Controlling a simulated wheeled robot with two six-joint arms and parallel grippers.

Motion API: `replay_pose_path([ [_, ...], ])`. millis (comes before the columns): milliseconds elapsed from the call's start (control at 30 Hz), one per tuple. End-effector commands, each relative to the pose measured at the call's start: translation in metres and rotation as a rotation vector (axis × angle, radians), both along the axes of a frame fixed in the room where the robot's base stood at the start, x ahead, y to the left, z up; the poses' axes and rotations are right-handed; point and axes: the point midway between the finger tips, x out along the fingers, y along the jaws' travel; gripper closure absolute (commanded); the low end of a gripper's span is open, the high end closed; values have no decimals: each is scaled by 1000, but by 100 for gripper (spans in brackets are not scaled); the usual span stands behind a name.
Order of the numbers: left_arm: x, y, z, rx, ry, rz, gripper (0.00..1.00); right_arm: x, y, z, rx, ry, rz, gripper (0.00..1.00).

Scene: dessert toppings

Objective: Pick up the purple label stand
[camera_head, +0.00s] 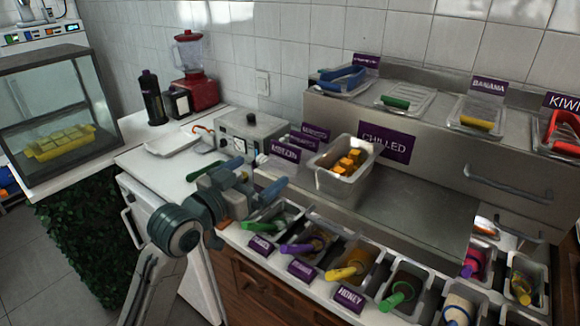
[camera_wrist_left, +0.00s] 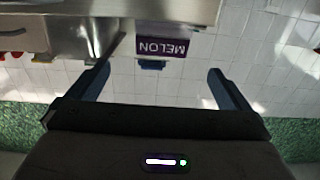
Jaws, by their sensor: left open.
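A purple label stand (camera_wrist_left: 162,47) reading MELON appears upside down in the left wrist view, between and beyond my fingertips. A small dark blue piece shows at its edge. In the head view a purple label (camera_head: 285,152) stands just beyond my left gripper (camera_head: 256,173), by the counter's back edge; its text is too small to read surely. My left gripper is open, with its two blue fingers apart and nothing between them; it also shows in the left wrist view (camera_wrist_left: 158,70). I cannot tell whether it touches the stand. My right gripper is not in view.
A metal tub with orange cubes (camera_head: 344,171) stands right of the gripper, before a CHILLED sign (camera_head: 387,142). Several topping tubs with coloured handles line the front, with purple labels such as HONEY (camera_head: 349,297). A grey control box (camera_head: 250,135) stands behind the gripper.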

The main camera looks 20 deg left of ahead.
Motion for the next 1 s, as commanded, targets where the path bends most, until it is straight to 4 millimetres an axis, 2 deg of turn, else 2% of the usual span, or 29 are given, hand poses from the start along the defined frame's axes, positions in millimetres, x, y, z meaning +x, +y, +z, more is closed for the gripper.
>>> replay_pose_path([
  [100, 6, -4, 10, -6, -19, -7, 0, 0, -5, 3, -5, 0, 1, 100],
  [400, 45, -17, 9, -6, -17, -6, 0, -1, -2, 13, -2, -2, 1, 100],
  [567, 54, -21, 10, -4, -17, -6, 0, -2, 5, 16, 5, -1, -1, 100],
  [833, 91, -32, 13, -5, -14, -6, 0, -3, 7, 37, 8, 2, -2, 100],
  [1000, 102, -35, 11, -3, -16, -6, 0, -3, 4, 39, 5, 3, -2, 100],
])
